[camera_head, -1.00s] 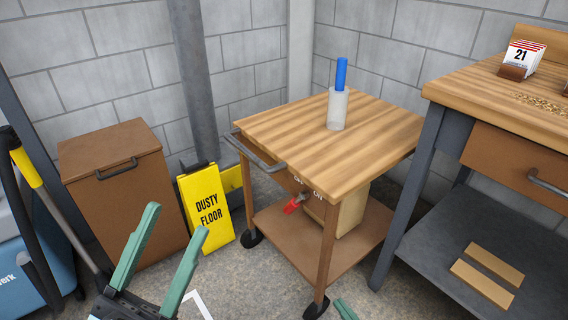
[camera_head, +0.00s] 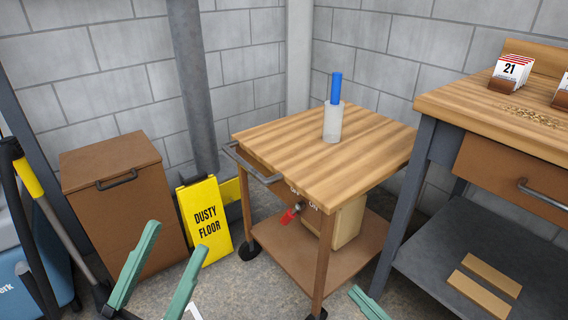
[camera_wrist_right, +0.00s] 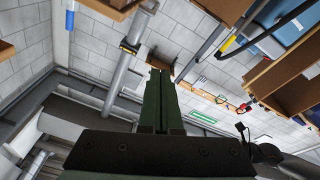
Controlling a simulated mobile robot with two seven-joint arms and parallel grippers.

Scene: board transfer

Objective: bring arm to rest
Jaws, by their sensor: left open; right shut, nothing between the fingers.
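My left gripper (camera_head: 160,275) shows at the bottom left of the head view. Its two green fingers are spread apart with nothing between them, in front of the brown bin and the yellow sign. My right gripper shows in the head view only as a green fingertip (camera_head: 368,303) at the bottom edge, in front of the cart's lower right. In the right wrist view its green fingers (camera_wrist_right: 160,90) lie side by side, shut and empty, with walls and pipes beyond.
A brown bin (camera_head: 115,200) and yellow sign (camera_head: 206,222) stand at left.

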